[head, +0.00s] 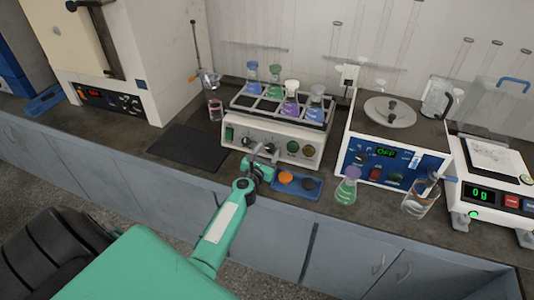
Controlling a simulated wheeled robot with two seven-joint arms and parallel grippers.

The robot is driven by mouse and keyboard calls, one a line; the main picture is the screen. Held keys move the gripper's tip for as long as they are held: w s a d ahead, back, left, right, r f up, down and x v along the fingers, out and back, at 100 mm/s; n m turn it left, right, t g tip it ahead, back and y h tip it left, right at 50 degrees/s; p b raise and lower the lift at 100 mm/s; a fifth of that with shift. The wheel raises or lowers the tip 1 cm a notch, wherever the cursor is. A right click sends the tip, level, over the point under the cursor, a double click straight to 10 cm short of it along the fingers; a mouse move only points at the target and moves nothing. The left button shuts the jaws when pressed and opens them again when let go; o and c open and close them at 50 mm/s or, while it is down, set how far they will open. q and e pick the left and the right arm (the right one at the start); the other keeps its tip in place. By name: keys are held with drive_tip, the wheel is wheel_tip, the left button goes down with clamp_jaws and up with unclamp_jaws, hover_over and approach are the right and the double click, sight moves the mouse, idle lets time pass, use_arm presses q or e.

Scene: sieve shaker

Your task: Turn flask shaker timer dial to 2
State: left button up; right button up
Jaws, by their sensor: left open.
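The flask shaker (233,124) is a white box in the middle of the bench, with a black rack of flasks with coloured liquids on top. Its front panel has a green switch (229,133) at the left, small dark dials (270,148) in the middle and round green and brown buttons at the right. The dial markings are too small to read. My left gripper (259,158) is open in front of the panel, its fingers close to the dials and partly covering them. I cannot tell whether they touch a dial. My right gripper is not in view.
A blue tray (313,194) with orange and dark caps lies beside my gripper. A flask with green liquid (347,188) and a glass beaker (420,200) stand near the front edge. A blue-fronted device (400,172) and a scale (487,197) are at right. A dark mat (188,147) lies left.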

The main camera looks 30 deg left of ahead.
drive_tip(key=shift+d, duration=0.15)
use_arm(q)
drive_tip(key=c, duration=1)
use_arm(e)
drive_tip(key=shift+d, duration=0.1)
